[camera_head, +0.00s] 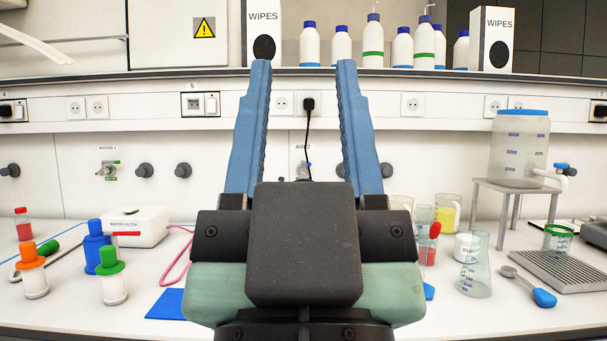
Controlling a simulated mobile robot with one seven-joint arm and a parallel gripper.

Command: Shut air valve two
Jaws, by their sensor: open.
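The label reading roughly "AIR 2" (302,147) is on the white back panel, seen between my fingers. A small metal valve (303,170) sits just below it, with a bit of blue showing. My gripper's black body hides the lower part, so I cannot tell how its handle is turned. My gripper (303,68) is open and empty, with its two long blue fingers spread wide on either side of the valve in the picture. I cannot tell how far in front of the panel the fingertips are.
A black plug and cord (308,104) hang above the air valve. Bottles (34,270) and a white box (138,226) stand left, glassware (473,272) and a tank (520,150) right.

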